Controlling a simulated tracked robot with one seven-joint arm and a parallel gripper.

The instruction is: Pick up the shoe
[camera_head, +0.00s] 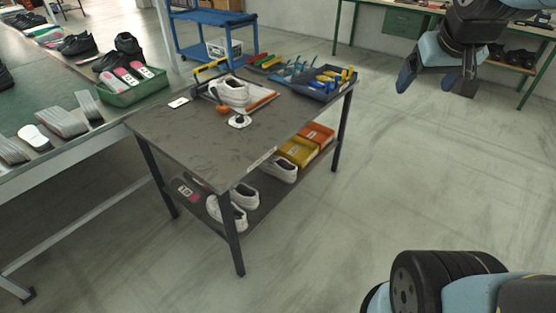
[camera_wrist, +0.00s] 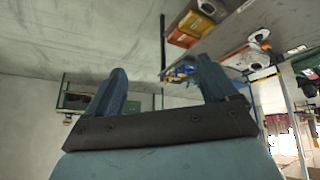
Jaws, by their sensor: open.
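A white shoe (camera_head: 231,93) stands on the dark-topped table (camera_head: 185,140), towards its back, with an orange-edged tray beside or under it. More white shoes sit on the table's lower shelf: one (camera_head: 279,168) near the yellow bin and a pair (camera_head: 228,213) near the front leg. My gripper (camera_head: 435,82) hangs at the upper right, well away from the table. In the wrist view my gripper (camera_wrist: 160,85) shows two blue fingers spread wide with nothing between them. The wrist view appears rotated, with the table at its upper right.
A blue tray of tools (camera_head: 325,82) stands at the table's back right corner. Yellow (camera_head: 299,151) and orange (camera_head: 318,135) bins sit on the lower shelf. A long bench (camera_head: 75,135) with a green crate (camera_head: 135,90) runs along the left. The floor (camera_head: 370,190) right of the table is clear.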

